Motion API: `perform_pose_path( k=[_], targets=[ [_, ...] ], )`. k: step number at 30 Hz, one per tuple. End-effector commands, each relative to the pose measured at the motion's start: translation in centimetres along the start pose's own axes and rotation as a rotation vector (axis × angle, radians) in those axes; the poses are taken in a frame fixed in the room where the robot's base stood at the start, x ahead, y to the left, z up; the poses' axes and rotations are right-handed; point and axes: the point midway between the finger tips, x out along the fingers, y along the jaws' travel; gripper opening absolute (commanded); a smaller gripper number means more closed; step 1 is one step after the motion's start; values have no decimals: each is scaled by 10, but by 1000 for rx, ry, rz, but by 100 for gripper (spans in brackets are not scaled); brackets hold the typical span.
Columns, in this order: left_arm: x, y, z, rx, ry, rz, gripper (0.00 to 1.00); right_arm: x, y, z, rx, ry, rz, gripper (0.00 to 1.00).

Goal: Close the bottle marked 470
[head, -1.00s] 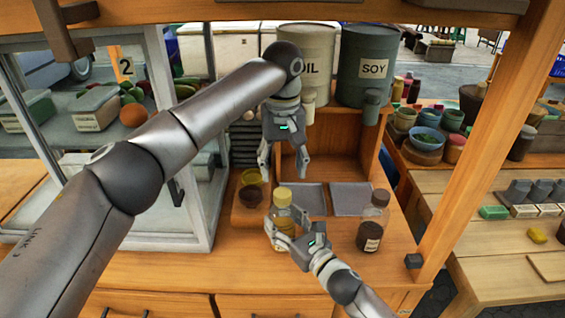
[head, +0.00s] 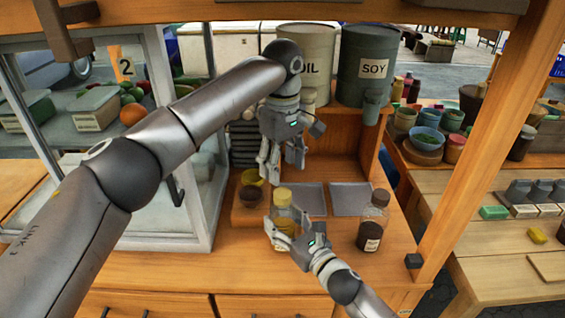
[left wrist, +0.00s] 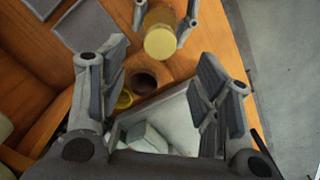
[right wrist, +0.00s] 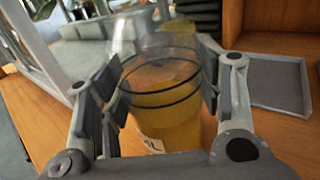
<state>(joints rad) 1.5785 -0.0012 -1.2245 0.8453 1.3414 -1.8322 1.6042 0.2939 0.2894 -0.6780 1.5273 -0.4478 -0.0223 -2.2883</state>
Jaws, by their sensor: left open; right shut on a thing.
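The yellow liquid (right wrist: 165,110) and part of a label (right wrist: 165,145) show in the right wrist view. A second bottle (head: 371,233) with dark contents, a brown cap and a pale label stands to the right. I cannot read 470 on either. My left gripper (head: 280,165) is open and empty, above and behind the yellow bottle; the round yellow top (left wrist: 160,43) shows beyond its fingers in the left wrist view.
Two grey trays (head: 350,199) lie behind the bottles. A glass case (head: 190,230) stands at left. OIL (head: 310,60) and SOY (head: 368,68) drums stand behind.

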Motion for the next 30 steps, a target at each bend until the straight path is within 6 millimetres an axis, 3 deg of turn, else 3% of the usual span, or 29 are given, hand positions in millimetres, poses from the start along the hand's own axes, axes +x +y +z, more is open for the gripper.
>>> perform_pose_path(
  k=[15, 28, 30],
  targets=[
    [69, -1, 0, -1, 0, -3, 58, 0, 0, 0, 0, 0, 0, 0],
    [79, 0, 0, 0, 0, -1, 58, 0, 0, 0, 0, 0, 0, 0],
    [79, 0, 0, 0, 0, -1, 52, 0, 0, 0, 0, 0, 0, 0]
  ],
)
